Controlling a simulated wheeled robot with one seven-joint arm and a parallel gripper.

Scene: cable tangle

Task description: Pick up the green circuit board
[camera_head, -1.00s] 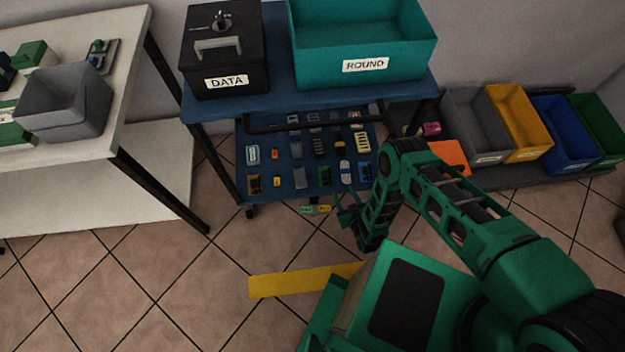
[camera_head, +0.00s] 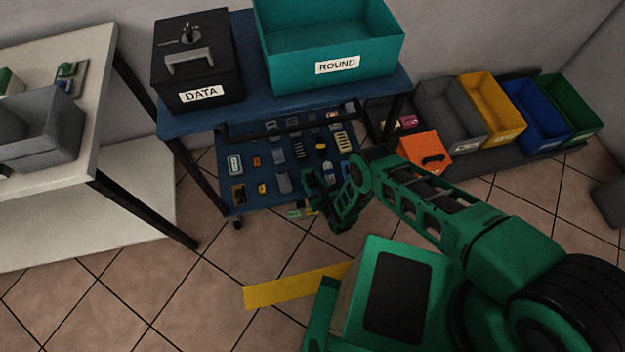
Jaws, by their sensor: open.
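My gripper (camera_head: 312,188) is open and hangs over the front right part of the cart's lower blue shelf (camera_head: 268,198). Rows of small parts lie on this shelf, among them a dark part with a brown middle (camera_head: 238,194), a grey part (camera_head: 283,182) and a yellow part (camera_head: 262,188). I cannot make out the green circuit board for certain among them. The gripper and forearm hide the parts at the front right of the shelf. Nothing shows between the fingers, which are small and dark here.
The cart's top holds a black DATA box (camera_head: 200,68) and a teal ROUND bin (camera_head: 335,45). A white table (camera_head: 105,110) with a grey bin (camera_head: 50,130) stands left. Coloured bins (camera_head: 490,105) and an orange box (camera_head: 424,150) are right. A yellow floor strip (camera_head: 290,288) lies in front.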

